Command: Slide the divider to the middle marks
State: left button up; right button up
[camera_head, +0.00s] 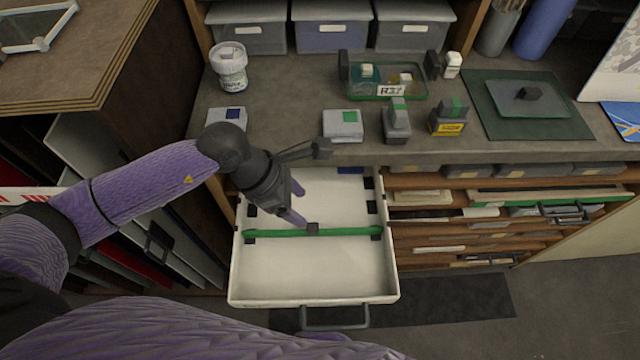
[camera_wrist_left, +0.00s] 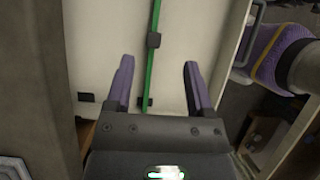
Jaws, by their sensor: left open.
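A white drawer (camera_head: 310,285) is pulled out below the counter. A green divider (camera_head: 345,232) lies across it, with a black knob (camera_head: 312,228) near its middle. Its ends are by the front pair of dark marks on the side walls; a right mark (camera_head: 372,207) and a left mark (camera_head: 252,210) sit farther back. My left gripper (camera_head: 303,206) is open over the drawer, just behind the knob. In the left wrist view, the divider (camera_wrist_left: 153,65) runs between the spread fingers, with the knob (camera_wrist_left: 154,40) beyond the fingertips. No contact is visible. My right gripper is not in view.
The counter (camera_head: 290,85) above the drawer holds a white jar (camera_head: 229,66), small boxes and a green tray (camera_head: 385,92). A shelf unit (camera_head: 480,225) stands to the right. The drawer's front section is clear. A drawer handle (camera_head: 335,322) sticks out at the front.

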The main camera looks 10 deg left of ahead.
aim_at(313, 226)
pick_arm(q)
jog(key=shift+y, duration=0.7)
jog(key=x, duration=0.3)
jog(key=a+b+x, duration=0.1)
jog(key=x, duration=0.1)
jog(key=b+x, duration=0.1)
jog(key=x, duration=0.2)
jog(key=shift+s+a+f, duration=0.15)
jog(key=shift+s+f, duration=0.05)
jog(key=shift+f, duration=0.4)
jog(key=shift+d+f, duration=0.2)
jog(key=shift+f, duration=0.2)
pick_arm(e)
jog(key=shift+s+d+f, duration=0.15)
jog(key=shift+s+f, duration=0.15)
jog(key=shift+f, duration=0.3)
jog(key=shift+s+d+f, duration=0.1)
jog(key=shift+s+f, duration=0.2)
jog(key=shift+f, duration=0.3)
pick_arm(q)
jog(key=c, duration=0.9)
jog(key=shift+w, duration=0.1)
grip_shut()
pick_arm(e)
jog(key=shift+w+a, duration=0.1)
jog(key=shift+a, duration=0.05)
